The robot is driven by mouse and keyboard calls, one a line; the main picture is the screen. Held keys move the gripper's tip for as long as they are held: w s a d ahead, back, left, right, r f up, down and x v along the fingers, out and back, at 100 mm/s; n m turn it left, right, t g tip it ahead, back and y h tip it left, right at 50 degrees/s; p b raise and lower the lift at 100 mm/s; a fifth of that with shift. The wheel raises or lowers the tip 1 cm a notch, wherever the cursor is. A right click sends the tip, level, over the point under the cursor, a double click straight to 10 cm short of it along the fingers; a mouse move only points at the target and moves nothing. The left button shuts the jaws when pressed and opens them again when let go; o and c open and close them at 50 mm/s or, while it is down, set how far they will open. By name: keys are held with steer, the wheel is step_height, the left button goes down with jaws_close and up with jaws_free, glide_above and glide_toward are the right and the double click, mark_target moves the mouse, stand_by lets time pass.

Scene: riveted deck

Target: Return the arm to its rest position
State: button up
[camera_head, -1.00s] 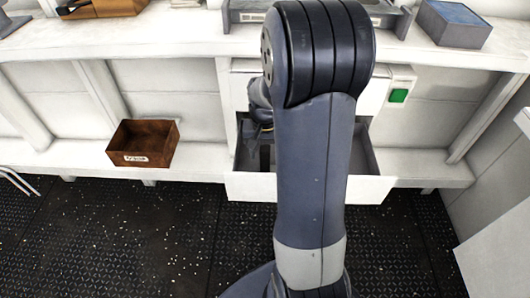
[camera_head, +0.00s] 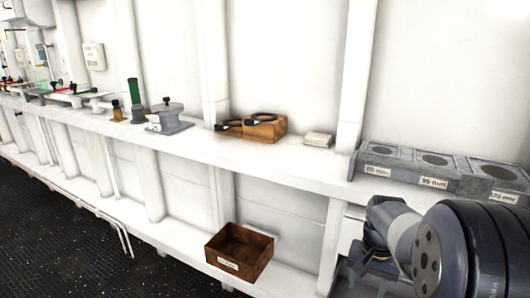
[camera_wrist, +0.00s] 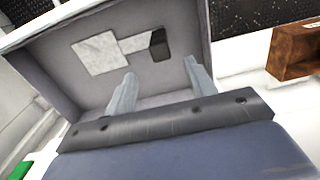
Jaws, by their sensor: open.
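My arm (camera_head: 435,245) shows at the lower right of the head view, bent over the right end of the shelf. In the wrist view my gripper (camera_wrist: 160,67) is open, with its two grey fingers apart and nothing between them. It points into an open grey-lined drawer (camera_wrist: 60,70). On the drawer's bottom beyond the fingers lie a pale square piece (camera_wrist: 100,54), a pale strip (camera_wrist: 134,43) and a small dark block (camera_wrist: 159,45). I cannot make out the fingertips in the head view.
A brown open box (camera_head: 240,252) stands on the lower ledge and shows in the wrist view (camera_wrist: 292,50). The upper shelf (camera_head: 270,160) holds a grey holder with round recesses (camera_head: 435,165), a wooden block (camera_head: 265,129) and several tools. The dark floor (camera_head: 60,235) at left is clear.

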step_height(320, 180, down, 11)
steer(key=shift+b, duration=1.15)
steer(key=shift+r+p, duration=0.3)
steer(key=shift+r, duration=0.15)
